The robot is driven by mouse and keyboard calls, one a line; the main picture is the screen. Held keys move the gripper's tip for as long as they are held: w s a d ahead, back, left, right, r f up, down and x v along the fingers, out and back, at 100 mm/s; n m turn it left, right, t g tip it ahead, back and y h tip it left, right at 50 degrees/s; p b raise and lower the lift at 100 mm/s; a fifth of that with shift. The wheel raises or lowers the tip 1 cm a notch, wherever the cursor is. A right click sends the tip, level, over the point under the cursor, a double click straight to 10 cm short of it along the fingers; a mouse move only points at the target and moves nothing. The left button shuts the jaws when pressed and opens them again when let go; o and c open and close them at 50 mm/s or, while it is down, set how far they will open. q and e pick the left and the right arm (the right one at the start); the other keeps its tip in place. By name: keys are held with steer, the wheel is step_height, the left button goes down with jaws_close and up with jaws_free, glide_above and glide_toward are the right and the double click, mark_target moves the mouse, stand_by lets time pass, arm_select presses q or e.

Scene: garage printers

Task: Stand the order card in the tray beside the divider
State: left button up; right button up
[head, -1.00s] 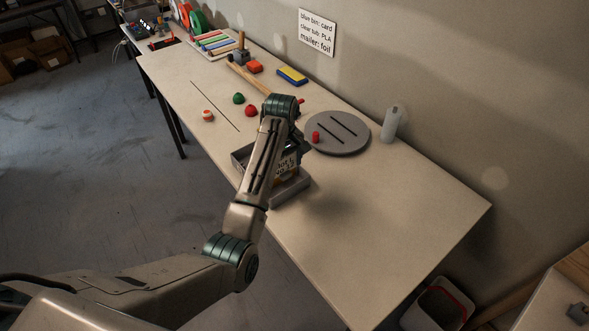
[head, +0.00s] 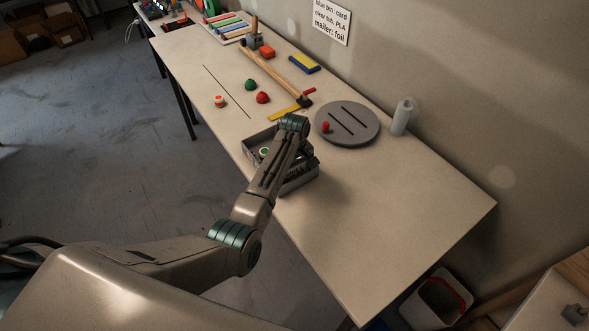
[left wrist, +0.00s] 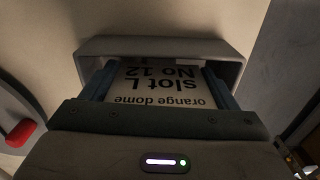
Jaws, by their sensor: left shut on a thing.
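The order card (left wrist: 155,85) is white with black print, upside down in the left wrist view, reading "slot L", "No 12", "orange dome". My left gripper (left wrist: 158,78) is shut on it, a blue-grey finger at each side. The grey tray (head: 299,184) stands near the table's front edge in the head view, and its wall (left wrist: 150,46) rises beyond the card in the wrist view. The gripper is over or inside the tray, largely hidden by my forearm. I cannot make out the divider or whether the card touches the tray floor. My right gripper is not in view.
A small green-and-white round thing (head: 264,151) lies in the tray's left part. A grey slotted disc (head: 358,134) with a red peg (head: 325,127) is right behind the tray. The table's right part is clear.

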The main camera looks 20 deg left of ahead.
arm_select(q)
steer(key=o, duration=0.6)
steer(key=shift+f, duration=0.15)
steer(key=o, duration=0.4)
steer(key=shift+c, duration=0.2)
steer(key=shift+r, duration=0.3)
step_height(320, 180, up, 11)
steer(key=b, duration=0.3)
steer(key=shift+f+b, duration=0.15)
steer(key=shift+b, duration=0.2)
steer(key=shift+r, duration=0.55)
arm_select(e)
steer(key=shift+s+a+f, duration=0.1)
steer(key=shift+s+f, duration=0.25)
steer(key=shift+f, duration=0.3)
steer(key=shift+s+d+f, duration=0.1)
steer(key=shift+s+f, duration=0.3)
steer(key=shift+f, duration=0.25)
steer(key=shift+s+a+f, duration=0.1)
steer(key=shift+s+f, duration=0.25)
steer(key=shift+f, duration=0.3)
